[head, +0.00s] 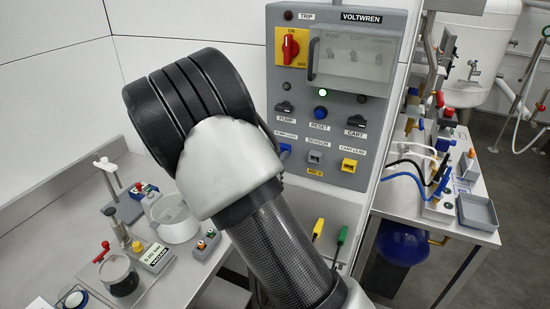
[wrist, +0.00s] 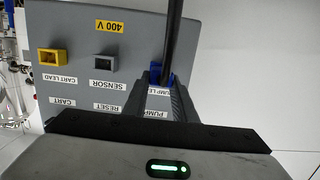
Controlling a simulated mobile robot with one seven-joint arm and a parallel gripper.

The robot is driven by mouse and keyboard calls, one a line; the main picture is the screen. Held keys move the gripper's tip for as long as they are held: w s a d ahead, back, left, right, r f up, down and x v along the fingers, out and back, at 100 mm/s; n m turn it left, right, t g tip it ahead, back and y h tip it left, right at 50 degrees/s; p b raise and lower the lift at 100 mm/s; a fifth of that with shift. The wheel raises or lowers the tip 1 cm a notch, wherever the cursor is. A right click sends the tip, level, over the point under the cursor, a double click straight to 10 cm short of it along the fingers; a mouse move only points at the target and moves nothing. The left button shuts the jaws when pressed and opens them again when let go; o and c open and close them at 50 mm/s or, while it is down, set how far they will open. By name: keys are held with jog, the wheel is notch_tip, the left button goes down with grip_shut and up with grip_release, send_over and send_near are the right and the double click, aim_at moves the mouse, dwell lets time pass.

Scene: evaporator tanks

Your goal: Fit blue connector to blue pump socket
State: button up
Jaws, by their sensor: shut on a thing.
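In the wrist view, which shows the panel upside down, my gripper (wrist: 161,92) is shut on the blue connector (wrist: 157,76), with a black cable (wrist: 174,40) running from it. The connector is at the pump lead position on the grey control panel (wrist: 75,75). The fingers partly cover the PUMP LEAD label. In the head view a bit of blue (head: 285,148) shows there beside my arm; I cannot tell whether it is connector or socket. My arm hides the gripper in that view. Whether the connector is seated cannot be told.
The grey sensor socket (head: 315,157) and yellow cart lead socket (head: 349,165) sit right of the pump position in the head view. A green lamp (head: 323,92) is lit above. A cluttered bench (head: 60,220) stands left.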

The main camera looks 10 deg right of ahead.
jog(key=shift+w+d, duration=0.45)
jog(key=shift+w, duration=0.1)
jog(key=o, duration=1.1)
jog(key=shift+w, duration=0.1)
jog(key=shift+d, duration=0.1)
jog(key=v, duration=0.4)
jog(key=f+v, duration=0.1)
jog(key=v, duration=0.1)
jog(key=shift+p, duration=0.3)
jog(key=shift+r, duration=0.1)
